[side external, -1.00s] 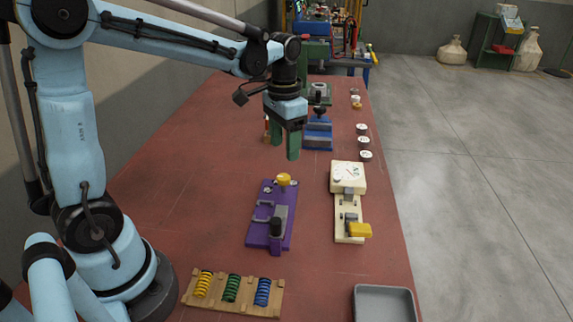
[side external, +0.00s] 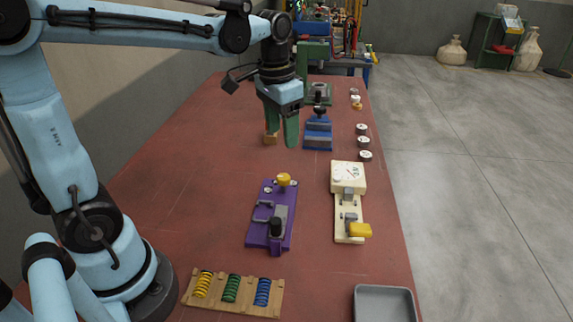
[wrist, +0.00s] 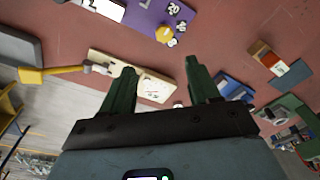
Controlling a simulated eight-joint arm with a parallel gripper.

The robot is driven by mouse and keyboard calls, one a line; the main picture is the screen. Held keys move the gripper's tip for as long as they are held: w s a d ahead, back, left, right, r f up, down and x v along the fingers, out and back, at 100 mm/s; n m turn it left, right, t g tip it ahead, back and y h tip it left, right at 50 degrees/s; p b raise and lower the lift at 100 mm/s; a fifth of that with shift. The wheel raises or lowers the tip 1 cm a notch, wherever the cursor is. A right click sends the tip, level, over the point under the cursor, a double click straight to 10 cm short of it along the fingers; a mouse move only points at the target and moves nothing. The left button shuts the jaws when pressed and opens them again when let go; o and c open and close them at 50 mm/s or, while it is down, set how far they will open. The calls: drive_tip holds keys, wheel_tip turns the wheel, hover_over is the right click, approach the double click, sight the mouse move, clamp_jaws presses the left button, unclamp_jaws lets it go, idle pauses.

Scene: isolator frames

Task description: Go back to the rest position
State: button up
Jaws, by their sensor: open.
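My gripper (side external: 281,138) is open and empty, with two green fingers hanging above the red table (side external: 180,190). In the side view it is behind the purple fixture (side external: 268,215) and left of the blue fixture (side external: 318,132). In the wrist view my gripper (wrist: 160,82) has its fingers wide apart with nothing between them. The purple fixture (wrist: 150,15) and the cream fixture (wrist: 140,80) lie beyond the fingers there.
A cream fixture (side external: 348,180) with a yellow handle stands at right. A wooden rack (side external: 215,298) with coloured springs and a grey tray (side external: 384,290) are in front. Several round pieces (side external: 363,140) line the right edge.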

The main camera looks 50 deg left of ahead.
drive_tip(key=s+d+f+n+t, duration=0.1)
drive_tip(key=s+d+f+t, duration=0.2)
drive_tip(key=s, duration=0.4)
drive_tip(key=shift+s+d+t, duration=0.25)
drive_tip(key=shift+d+t, duration=0.45)
drive_tip(key=shift+t, duration=0.7)
